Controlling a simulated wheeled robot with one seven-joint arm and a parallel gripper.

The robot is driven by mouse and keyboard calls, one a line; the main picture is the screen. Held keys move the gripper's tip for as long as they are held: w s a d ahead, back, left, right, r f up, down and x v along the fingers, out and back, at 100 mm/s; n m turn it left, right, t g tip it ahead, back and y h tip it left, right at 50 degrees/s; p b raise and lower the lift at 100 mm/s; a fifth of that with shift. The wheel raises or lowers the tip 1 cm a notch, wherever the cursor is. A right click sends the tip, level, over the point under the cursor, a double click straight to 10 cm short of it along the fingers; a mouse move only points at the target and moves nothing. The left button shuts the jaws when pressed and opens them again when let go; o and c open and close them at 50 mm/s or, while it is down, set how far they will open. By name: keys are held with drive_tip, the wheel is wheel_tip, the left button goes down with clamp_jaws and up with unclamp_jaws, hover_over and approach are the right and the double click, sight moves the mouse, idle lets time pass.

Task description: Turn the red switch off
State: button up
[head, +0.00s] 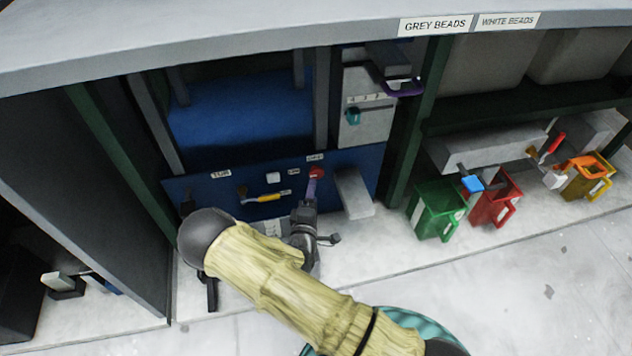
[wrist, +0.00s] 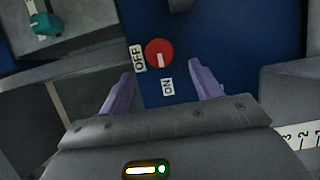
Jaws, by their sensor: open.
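The red switch (wrist: 159,49) is a round red knob on a dark blue panel (wrist: 225,45). In the wrist view its white mark is at the lower side, towards the "ON" label (wrist: 167,87). The "OFF" label (wrist: 138,58) is to its left. My gripper (wrist: 160,72) is open, with its two purple fingers apart on either side below the switch. Nothing is between the fingers. In the head view the red switch (head: 316,172) shows just above my gripper (head: 312,188), at the right part of the panel. I cannot tell whether the fingers touch the panel.
A yellow-handled lever (head: 264,198) and a white button (head: 273,178) are left of the switch on the panel. A grey block (head: 353,194) juts out close on the right. Green (head: 436,210) and red (head: 494,205) bins stand further right.

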sight(317, 175)
drive_tip(key=w, duration=0.2)
drive_tip(key=w+b, duration=0.1)
drive_tip(key=w, duration=0.1)
drive_tip(key=w+b, duration=0.1)
drive_tip(key=w, duration=0.1)
drive_tip(key=shift+d+f, duration=0.2)
drive_tip(key=shift+d, duration=0.2)
drive_tip(key=shift+w+r+b, duration=0.15)
drive_tip(key=shift+w+b, duration=0.3)
drive_tip(key=shift+w, duration=0.15)
drive_tip(key=c, duration=0.9)
